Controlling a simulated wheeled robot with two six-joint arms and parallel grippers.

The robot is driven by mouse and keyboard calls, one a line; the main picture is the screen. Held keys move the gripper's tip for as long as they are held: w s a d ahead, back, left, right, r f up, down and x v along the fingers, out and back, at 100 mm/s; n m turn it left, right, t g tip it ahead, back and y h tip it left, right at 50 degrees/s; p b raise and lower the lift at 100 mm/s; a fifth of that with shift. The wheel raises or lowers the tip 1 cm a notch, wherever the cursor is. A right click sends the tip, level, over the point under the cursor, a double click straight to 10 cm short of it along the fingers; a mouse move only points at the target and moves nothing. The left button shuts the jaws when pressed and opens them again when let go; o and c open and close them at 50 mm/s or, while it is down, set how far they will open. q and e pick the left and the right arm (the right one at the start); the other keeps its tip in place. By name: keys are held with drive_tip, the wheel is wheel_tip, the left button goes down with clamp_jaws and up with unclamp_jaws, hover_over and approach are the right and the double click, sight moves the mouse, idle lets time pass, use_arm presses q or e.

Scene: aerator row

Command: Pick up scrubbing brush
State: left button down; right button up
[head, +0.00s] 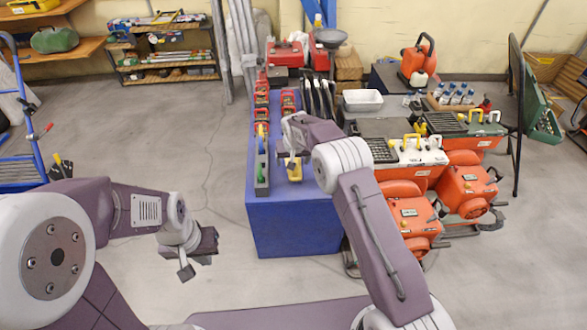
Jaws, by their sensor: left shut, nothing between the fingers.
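I cannot pick out the scrubbing brush for sure. A small yellow item (295,173) sits near the front of the blue-covered table (290,225), right by my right gripper, and may be it, but it is too small to tell. My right gripper (291,161) is over the table at this item. Its fingers are too small and partly hidden, so I cannot see whether they touch or hold it. My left gripper (196,258) is shut and empty, over open floor left of the table.
A narrow grey tray (262,186) with upright tools stands on the table's left edge. Red and black items line the table behind. Orange machines (412,222) stand to the right. A blue trolley (20,120) is far left.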

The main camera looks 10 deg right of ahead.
drive_tip(key=shift+x, duration=0.85)
drive_tip(key=b+x, duration=0.1)
drive_tip(key=x, duration=0.2)
drive_tip(key=b+x, duration=0.1)
drive_tip(key=x, duration=0.1)
drive_tip(key=shift+w+d+b, duration=0.1)
drive_tip(key=shift+d+b, duration=0.25)
drive_tip(key=shift+r, duration=0.1)
drive_tip(key=c, duration=1.6)
drive_tip(key=shift+o, duration=0.2)
drive_tip(key=shift+r+p, duration=0.4)
drive_tip(key=shift+r, duration=0.15)
wheel_tip(320, 180, up, 3)
drive_tip(key=shift+r+p, duration=0.15)
drive_tip(key=shift+p, duration=0.6)
drive_tip(key=s+d+r+p, duration=0.2)
drive_tip(key=s+d+r, duration=0.4)
drive_tip(key=d, duration=0.3)
drive_tip(key=shift+s+d+r+p, duration=0.15)
drive_tip(key=shift+s+r+p, duration=0.2)
drive_tip(key=shift+s, duration=0.25)
